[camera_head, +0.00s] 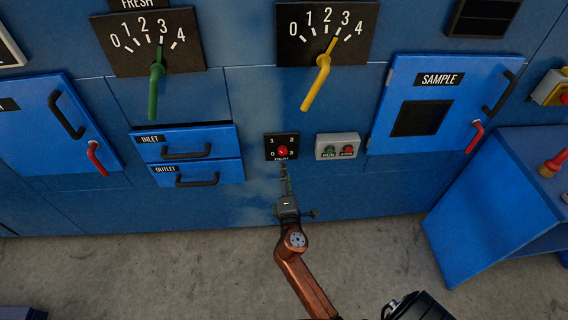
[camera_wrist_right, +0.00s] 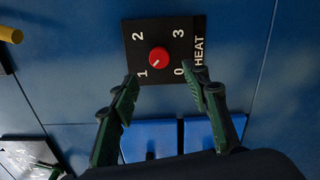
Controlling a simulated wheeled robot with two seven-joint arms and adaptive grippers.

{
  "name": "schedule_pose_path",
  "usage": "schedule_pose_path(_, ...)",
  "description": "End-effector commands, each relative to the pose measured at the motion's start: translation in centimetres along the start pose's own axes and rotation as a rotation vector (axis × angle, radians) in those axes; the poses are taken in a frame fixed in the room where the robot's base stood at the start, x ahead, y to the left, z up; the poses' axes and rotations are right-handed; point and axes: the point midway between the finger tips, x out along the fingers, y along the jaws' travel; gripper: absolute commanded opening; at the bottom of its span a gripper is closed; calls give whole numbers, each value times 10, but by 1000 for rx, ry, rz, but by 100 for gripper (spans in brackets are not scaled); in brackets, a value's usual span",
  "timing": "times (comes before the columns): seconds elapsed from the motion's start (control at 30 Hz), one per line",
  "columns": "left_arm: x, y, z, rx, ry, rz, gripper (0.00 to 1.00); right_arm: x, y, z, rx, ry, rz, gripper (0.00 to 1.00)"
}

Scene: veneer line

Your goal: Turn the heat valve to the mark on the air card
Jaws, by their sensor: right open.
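The heat valve is a red round knob (camera_head: 283,150) on a black plate (camera_head: 293,139) marked 0 to 3, on the blue front. In the right wrist view the knob (camera_wrist_right: 160,55) shows a small pale mark that seems to point toward 1. My right gripper (camera_head: 284,170) is just below the knob in the head view. In the right wrist view its green fingers (camera_wrist_right: 159,77) are apart, with nothing between them; the knob shows just beyond the tips. I cannot make out an air card. My left gripper is not in view.
A grey RUN/STOP box (camera_head: 337,146) is right of the valve. INLET and OUTLET drawers (camera_head: 196,136) with black handles are to its left. Above hang two dials with a green lever (camera_head: 154,92) and a yellow lever (camera_head: 317,82). A SAMPLE door (camera_head: 462,100) and blue bench (camera_head: 500,200) stand right.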

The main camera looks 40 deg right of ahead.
Motion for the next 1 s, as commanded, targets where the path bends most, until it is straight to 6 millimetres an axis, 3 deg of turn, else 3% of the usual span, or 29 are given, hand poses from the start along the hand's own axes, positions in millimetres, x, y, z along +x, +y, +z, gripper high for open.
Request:
schedule_pose_path(0.1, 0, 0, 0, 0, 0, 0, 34, -18, -1, 0, 0, 0, -2, 43)
schedule_pose_path(0.27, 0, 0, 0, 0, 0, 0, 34, -29, 0, 0, 0, 0, 0, 43)
schedule_pose_path(0.83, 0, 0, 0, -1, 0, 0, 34, -30, 0, 0, 0, 0, 0, 43)
schedule_pose_path(0.93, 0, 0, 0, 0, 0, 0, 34, -30, -12, -3, 9, 11, -20, 43)
schedule_pose_path(1.0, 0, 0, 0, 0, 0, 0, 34, -30, -34, -9, 29, 31, -59, 43)
